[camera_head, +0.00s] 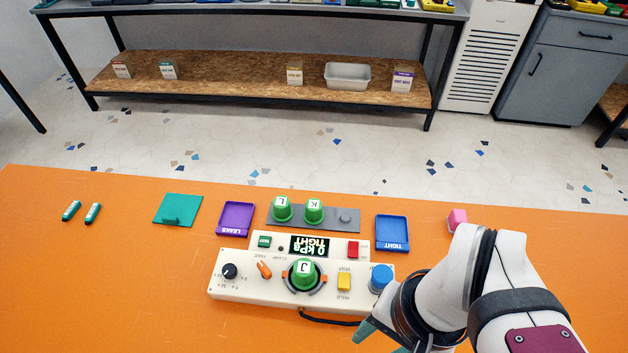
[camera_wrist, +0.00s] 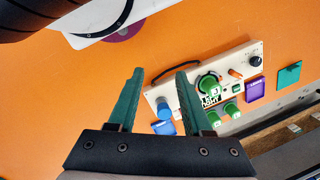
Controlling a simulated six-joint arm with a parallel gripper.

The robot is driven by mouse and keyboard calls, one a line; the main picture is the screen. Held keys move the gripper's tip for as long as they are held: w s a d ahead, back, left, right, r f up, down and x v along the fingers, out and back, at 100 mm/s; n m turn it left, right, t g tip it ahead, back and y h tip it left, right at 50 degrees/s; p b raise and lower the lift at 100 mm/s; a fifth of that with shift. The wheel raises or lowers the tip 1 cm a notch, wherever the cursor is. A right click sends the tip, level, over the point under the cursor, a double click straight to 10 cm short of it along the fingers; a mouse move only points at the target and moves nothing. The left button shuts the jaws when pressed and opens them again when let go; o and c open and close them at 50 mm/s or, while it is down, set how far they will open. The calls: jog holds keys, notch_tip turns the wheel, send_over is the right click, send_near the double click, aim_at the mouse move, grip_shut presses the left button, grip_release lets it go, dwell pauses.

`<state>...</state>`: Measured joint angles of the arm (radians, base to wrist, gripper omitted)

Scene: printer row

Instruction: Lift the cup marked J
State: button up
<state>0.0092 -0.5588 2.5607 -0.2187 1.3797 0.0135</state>
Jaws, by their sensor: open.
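The green cup marked J (camera_head: 304,274) sits upside down in a dark round seat on the cream test device (camera_head: 240,286). In the wrist view the cup marked J (camera_wrist: 209,84) shows beyond the right finger, on the device (camera_wrist: 240,62). In the head view my gripper (camera_head: 378,340) is partly hidden by my arm, at the lower right of the device. It is apart from the cup.
A blue knob (camera_head: 381,279) stands at the device's right end. Green cups L (camera_head: 282,210) and K (camera_head: 314,211) sit on a grey rack (camera_head: 347,219). Purple LEAKS tray (camera_head: 236,218), blue TIGHT tray (camera_head: 392,234) and pink block (camera_head: 457,220) lie nearby. The left table is mostly clear.

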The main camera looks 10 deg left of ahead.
dwell(0.4)
jog(key=o, duration=0.6)
jog(key=n+h, duration=0.2)
jog(key=n, duration=1.5)
send_over(303, 266)
notch_tip(303, 266, down, 15)
jog(key=shift+r, duration=0.1)
